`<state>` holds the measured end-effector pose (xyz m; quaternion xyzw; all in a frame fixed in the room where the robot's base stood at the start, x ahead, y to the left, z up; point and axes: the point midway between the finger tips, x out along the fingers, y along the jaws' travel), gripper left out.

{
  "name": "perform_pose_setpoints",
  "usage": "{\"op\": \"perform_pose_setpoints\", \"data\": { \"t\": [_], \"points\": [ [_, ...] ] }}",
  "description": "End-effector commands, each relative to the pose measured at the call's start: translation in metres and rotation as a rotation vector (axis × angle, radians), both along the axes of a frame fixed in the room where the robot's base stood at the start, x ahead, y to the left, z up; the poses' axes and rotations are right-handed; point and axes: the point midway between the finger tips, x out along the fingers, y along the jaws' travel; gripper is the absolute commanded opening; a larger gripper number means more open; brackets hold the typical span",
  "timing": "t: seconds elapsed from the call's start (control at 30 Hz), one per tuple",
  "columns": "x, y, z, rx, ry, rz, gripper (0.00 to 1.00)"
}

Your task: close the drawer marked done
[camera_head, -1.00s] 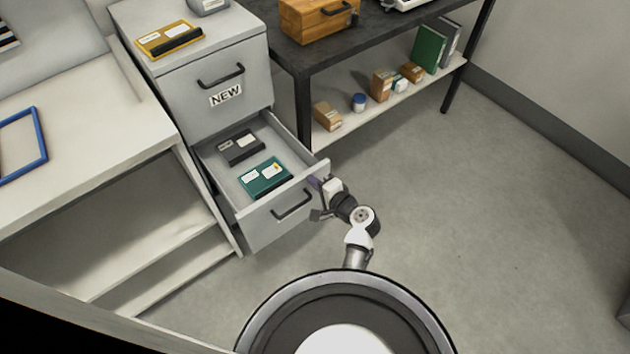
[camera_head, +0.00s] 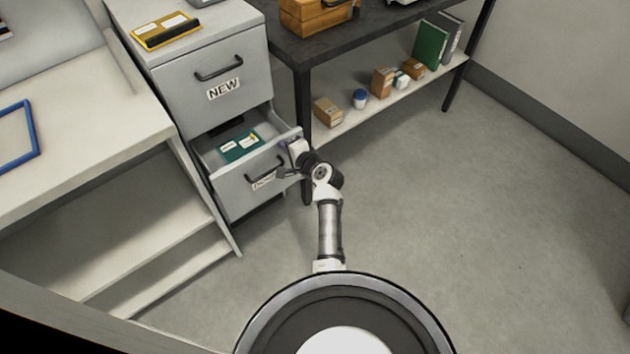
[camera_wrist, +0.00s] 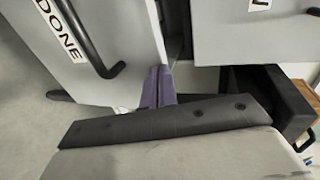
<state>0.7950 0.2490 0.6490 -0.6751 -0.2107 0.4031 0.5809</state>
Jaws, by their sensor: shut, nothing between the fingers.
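The lower drawer (camera_head: 235,192) of the grey cabinet is partly open. Its front carries a dark bar handle and a label, which reads DONE (camera_wrist: 60,30) in the wrist view. A teal box-like item (camera_head: 240,146) lies inside the drawer, and a dark item behind it is mostly hidden under the upper drawer. My gripper (camera_head: 290,150) is at the right edge of the drawer front. In the wrist view its purple fingertips (camera_wrist: 157,88) are together, empty, and at the edge of the drawer front, seemingly touching it.
The upper drawer marked NEW (camera_head: 224,88) is shut. A yellow item (camera_head: 166,31) lies on the cabinet top. A dark table (camera_head: 305,58) with a lower shelf stands to the right, its leg close to my gripper. A white bench (camera_head: 70,160) stands left. The floor at right is clear.

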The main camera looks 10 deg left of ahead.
Motion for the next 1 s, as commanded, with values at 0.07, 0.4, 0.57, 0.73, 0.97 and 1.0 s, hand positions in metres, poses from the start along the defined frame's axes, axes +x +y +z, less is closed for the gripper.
{"op": "perform_pose_setpoints", "data": {
  "t": [0.07, 0.4, 0.57, 0.73, 0.97, 1.0],
  "points": [
    [0.015, 0.019, -0.003, -0.002, -0.004, 0.005, 0.0],
    [0.067, 0.086, -0.004, -0.001, -0.002, 0.003, 0.0],
    [0.083, 0.107, -0.003, 0.0, -0.002, 0.001, 0.0],
    [0.094, 0.12, -0.002, 0.0, 0.0, 0.0, 0.0],
    [0.1, 0.127, -0.001, 0.0, 0.0, -0.002, 0.0],
    [0.1, 0.127, 0.0, 0.001, 0.0, -0.002, 0.0]
  ]
}}
